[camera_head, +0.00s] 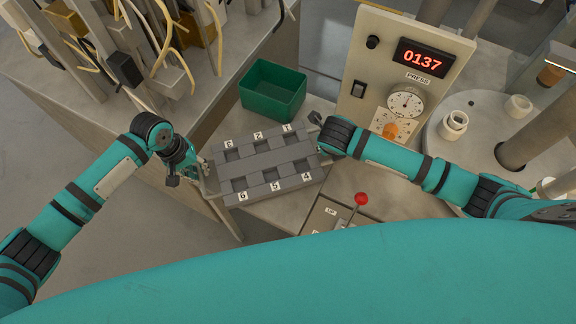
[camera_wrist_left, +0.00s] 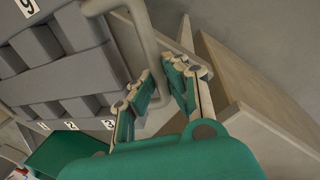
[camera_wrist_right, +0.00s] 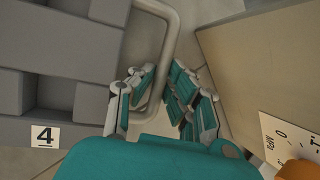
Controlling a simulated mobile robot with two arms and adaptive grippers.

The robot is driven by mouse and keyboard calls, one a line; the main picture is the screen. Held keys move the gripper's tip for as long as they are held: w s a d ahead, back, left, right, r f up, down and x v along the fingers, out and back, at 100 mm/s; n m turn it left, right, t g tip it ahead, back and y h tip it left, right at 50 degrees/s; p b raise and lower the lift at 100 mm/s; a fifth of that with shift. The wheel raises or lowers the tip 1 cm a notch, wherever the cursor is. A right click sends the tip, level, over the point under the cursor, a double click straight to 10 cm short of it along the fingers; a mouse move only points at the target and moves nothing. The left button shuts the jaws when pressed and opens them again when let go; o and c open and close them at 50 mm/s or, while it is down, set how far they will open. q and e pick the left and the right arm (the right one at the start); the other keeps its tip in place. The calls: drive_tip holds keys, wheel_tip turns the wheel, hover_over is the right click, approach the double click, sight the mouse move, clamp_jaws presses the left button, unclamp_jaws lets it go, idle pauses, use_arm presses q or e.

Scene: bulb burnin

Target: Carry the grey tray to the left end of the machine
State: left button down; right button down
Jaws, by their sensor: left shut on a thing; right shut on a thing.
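The grey tray (camera_head: 265,163) is at the centre of the head view, with numbered slots in two rows that look empty. My left gripper (camera_head: 194,172) is at its left end, shut on the tray's left bar handle. In the left wrist view the fingers (camera_wrist_left: 163,88) close around that handle (camera_wrist_left: 140,30). My right gripper (camera_head: 321,142) is at the tray's right end, mostly hidden behind its own wrist. In the right wrist view its fingers (camera_wrist_right: 160,95) are on the right handle (camera_wrist_right: 172,40). I cannot tell whether the tray touches the surface below.
A green bin (camera_head: 272,90) stands just behind the tray. The press panel (camera_head: 400,80) reads 0137 at the right. A red-knobbed lever (camera_head: 361,199) is in front right. A bench with yellow cables (camera_head: 150,55) is at the back left. Open floor (camera_head: 130,245) shows at the lower left.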

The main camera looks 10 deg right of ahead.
use_arm(q)
drive_tip(key=shift+d+f, duration=0.25)
drive_tip(key=shift+f, duration=0.15)
use_arm(e)
drive_tip(key=shift+a+f, duration=0.25)
drive_tip(key=shift+f, duration=0.25)
use_arm(q)
drive_tip(key=c, duration=1.7)
unclamp_jaws()
drive_tip(key=shift+r, duration=0.2)
use_arm(e)
drive_tip(key=c, duration=1.6)
unclamp_jaws()
drive_tip(key=shift+s+r, duration=0.1)
drive_tip(key=shift+r, duration=0.15)
drive_tip(key=shift+c, duration=0.2)
use_arm(q)
drive_tip(key=shift+o, duration=1.2)
drive_tip(key=shift+a, duration=0.1)
use_arm(e)
drive_tip(key=shift+o, duration=1.2)
use_arm(q)
drive_tip(key=shift+o, duration=0.2)
use_arm(e)
drive_tip(key=shift+o, duration=0.2)
drive_tip(key=shift+d, duration=0.1)
use_arm(q)
drive_tip(key=shift+a, duration=0.1)
